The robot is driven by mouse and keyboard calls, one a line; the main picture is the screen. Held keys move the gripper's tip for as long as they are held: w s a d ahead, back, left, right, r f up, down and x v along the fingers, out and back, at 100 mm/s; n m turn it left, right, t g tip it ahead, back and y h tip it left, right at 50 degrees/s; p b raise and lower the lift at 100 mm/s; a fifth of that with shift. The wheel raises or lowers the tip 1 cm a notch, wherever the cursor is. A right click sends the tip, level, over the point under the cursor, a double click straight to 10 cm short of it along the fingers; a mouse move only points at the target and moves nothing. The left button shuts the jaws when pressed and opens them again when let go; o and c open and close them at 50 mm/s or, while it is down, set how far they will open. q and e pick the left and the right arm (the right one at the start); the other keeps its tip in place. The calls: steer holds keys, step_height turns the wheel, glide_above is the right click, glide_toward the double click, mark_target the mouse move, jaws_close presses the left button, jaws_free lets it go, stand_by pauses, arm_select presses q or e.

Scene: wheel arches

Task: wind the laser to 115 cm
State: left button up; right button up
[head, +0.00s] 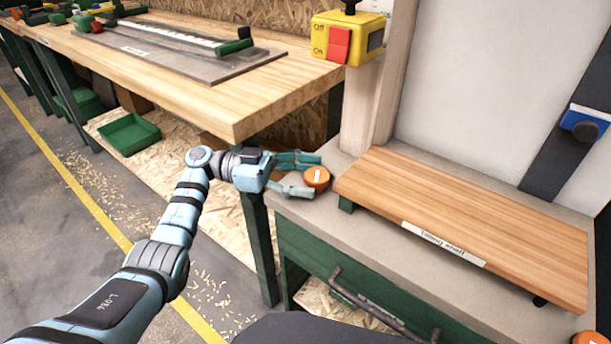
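An orange round knob (317,178) with a white mark stands at the left end of the grey bench top. My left gripper (317,176) reaches it from the left. Its two teal fingers are spread apart, with the knob at the tips between them; I cannot tell whether they touch it. A blue block with a dark knob (585,122) sits on a black slanted rail (560,155) at the right; I cannot tell whether it is the laser. No scale reading is legible. My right gripper is out of view.
A wooden board (470,215) on green feet covers much of the bench top (375,225). A yellow switch box (346,40) with a red switch is above the knob. A wooden workbench (190,85) stands at left. Another orange piece (588,338) shows at bottom right.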

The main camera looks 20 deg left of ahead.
arm_select(q)
steer(key=a, duration=0.7)
steer(key=shift+s+a, duration=0.2)
steer(key=shift+s, duration=0.2)
